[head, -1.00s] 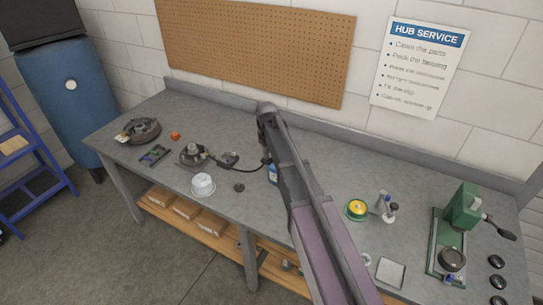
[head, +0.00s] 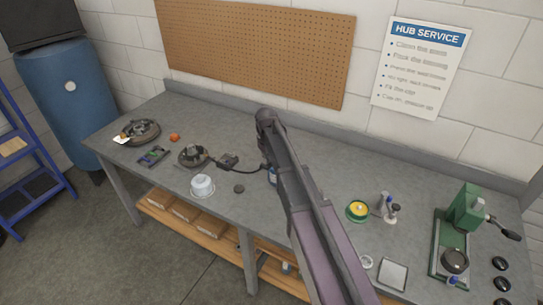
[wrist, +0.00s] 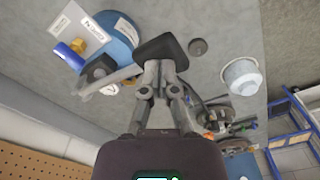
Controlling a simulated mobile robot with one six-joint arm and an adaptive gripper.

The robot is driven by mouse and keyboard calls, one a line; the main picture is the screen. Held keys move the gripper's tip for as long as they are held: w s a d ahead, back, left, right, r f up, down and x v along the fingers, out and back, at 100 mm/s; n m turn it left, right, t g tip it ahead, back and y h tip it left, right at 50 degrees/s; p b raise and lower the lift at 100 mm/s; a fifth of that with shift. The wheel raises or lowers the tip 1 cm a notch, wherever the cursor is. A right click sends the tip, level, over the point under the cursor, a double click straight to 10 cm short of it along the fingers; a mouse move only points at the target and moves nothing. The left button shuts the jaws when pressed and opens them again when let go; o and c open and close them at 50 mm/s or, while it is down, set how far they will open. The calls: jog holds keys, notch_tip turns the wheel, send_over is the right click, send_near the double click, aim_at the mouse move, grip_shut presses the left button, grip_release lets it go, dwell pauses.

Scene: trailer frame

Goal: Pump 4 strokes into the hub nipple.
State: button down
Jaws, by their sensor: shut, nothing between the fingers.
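The blue grease pump (wrist: 112,38) shows at upper left in the wrist view, with a brass fitting (wrist: 78,46) and a grey lever ending in a dark pad (wrist: 161,48). My gripper (wrist: 164,66) is shut and empty, its fingertips right at the dark pad; I cannot tell whether they touch it. In the head view my arm hides most of the pump (head: 272,175). A black hose (head: 243,168) runs from the pump towards a dark coupler (head: 228,161) beside the hub (head: 193,156). The nipple is too small to make out.
A white tub (head: 202,186) and a dark round cap (head: 239,188) lie in front of the hub. A second round part (head: 143,132) sits at the bench's left end. A green press (head: 457,235) and a yellow-topped tin (head: 358,211) stand on the right.

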jog(key=shift+s+f+b, duration=0.15)
jog(key=shift+f+b, duration=0.65)
jog(key=shift+f, duration=0.15)
